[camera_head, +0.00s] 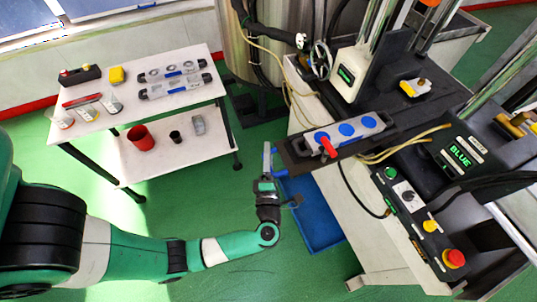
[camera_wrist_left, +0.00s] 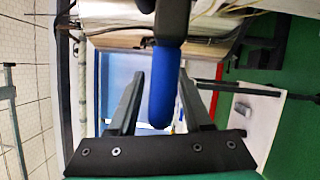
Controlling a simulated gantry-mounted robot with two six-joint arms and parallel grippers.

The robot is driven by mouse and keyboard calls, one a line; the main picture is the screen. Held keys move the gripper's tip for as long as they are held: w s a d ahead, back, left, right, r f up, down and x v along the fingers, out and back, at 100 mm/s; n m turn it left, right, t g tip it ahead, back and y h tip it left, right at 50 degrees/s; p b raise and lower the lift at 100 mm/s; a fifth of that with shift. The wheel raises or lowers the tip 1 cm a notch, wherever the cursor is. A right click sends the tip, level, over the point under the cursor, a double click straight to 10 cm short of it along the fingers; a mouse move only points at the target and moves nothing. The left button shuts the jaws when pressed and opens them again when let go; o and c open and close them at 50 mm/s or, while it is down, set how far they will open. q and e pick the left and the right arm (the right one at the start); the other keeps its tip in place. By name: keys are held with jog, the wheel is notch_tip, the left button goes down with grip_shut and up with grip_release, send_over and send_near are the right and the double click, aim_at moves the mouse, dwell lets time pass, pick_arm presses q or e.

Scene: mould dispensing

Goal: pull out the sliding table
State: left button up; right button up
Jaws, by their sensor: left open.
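The sliding table (camera_head: 292,163) is a dark plate at the machine's front, bearing a grey mould (camera_head: 346,132) with blue round faces and a red handle (camera_head: 328,147). My left gripper (camera_head: 268,158) is by the table's left end. In the left wrist view my left gripper (camera_wrist_left: 161,82) is open, its two fingers apart. A blue grip (camera_wrist_left: 165,88) on a dark bar shows between the fingers, with a visible gap to the left finger; contact with the right finger is unclear. My right gripper is not in view.
A white two-tier trolley (camera_head: 135,98) with moulds, bottles and cups stands at left. A blue tray (camera_head: 318,232) lies low beside the machine. A control box (camera_head: 425,228) with buttons is at right. Green floor is free between trolley and machine.

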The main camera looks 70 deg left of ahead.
pick_arm(q)
jog(key=v, duration=1.1)
jog(key=shift+d, duration=0.35)
